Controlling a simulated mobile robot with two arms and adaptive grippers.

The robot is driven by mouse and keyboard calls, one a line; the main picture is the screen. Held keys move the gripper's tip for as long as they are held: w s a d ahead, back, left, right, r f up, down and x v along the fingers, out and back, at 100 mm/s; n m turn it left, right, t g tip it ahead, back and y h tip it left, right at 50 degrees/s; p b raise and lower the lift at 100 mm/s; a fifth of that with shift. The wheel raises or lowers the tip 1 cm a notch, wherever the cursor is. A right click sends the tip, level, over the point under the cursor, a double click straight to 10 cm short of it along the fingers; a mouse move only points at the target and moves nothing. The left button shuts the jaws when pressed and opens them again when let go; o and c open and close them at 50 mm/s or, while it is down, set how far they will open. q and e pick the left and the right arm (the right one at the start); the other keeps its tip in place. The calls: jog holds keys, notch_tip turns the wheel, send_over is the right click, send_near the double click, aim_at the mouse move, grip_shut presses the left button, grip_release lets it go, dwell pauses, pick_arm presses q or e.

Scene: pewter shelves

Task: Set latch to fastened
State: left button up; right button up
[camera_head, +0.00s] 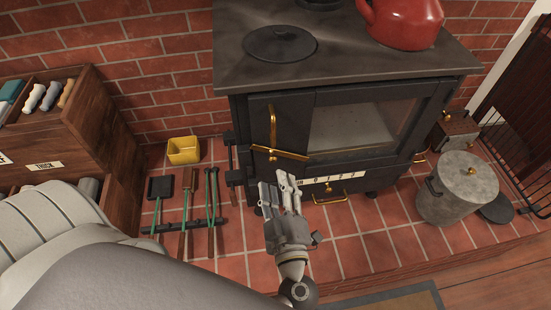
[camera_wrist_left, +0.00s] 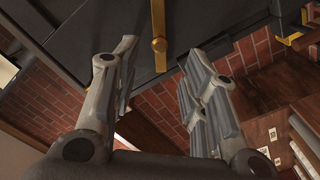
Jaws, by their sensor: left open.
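The black stove (camera_head: 270,118) stands against a brick wall. On its door front a brass bar (camera_head: 285,154) lies nearly level, its right end slightly lower, just below an upright brass handle (camera_head: 272,122). I cannot tell which brass piece is the latch. My left gripper (camera_head: 280,183) is in front of the stove, just below the level bar, with its fingers apart and empty. In the left wrist view a brass bar (camera_wrist_left: 158,22) shows beyond the gap between the open fingers (camera_wrist_left: 161,50); I cannot tell if they touch it. My right gripper is out of view.
A red kettle (camera_head: 405,24) and a round lid (camera_head: 280,43) sit on the stove top. A grey pot (camera_head: 460,187) stands right; a yellow bin (camera_head: 183,150) and hearth tools (camera_head: 185,215) lie left. A wooden unit (camera_head: 95,120) is far left. Tiles before the stove are mostly clear.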

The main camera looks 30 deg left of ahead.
aim_at(273, 162)
pick_arm(q)
jog(key=x, duration=0.8)
jog(key=shift+w+a+p, duration=0.1)
jog(key=shift+p, duration=0.3)
grip_shut()
